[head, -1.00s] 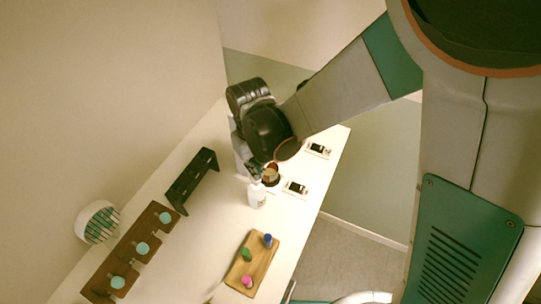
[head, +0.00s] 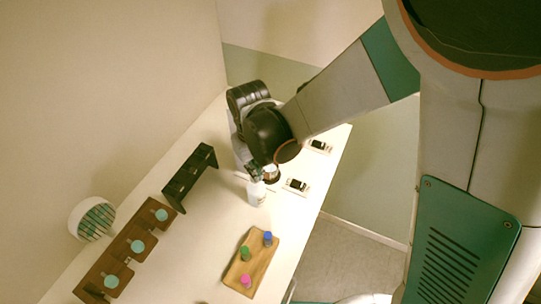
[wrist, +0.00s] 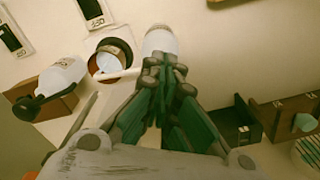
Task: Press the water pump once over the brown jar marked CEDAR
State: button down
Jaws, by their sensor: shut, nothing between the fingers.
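My gripper (head: 256,174) is shut and empty, fingertips at the top of a white bottle (head: 257,194) on the table. In the wrist view the shut fingers (wrist: 165,72) cover part of this white bottle (wrist: 160,42), apparently the water pump. I cannot tell whether they touch or press its head. A pale spout-like piece reaches left over a brown jar (wrist: 128,50), which is open at the top. The brown jar (head: 271,176) also shows just right of the fingertips in the head view, partly hidden. Its marking is not readable.
Two display units (head: 297,186) (head: 319,146) stand near the right edge. A second white bottle (wrist: 62,76) with a black part is left of the jar.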

jog(key=shift+r+p, duration=0.9)
jog(key=shift+r, duration=0.7)
jog(key=shift+r, duration=0.1)
notch_tip(320, 180, up, 6)
jog(key=p, duration=0.3)
jog(key=shift+p, duration=0.3)
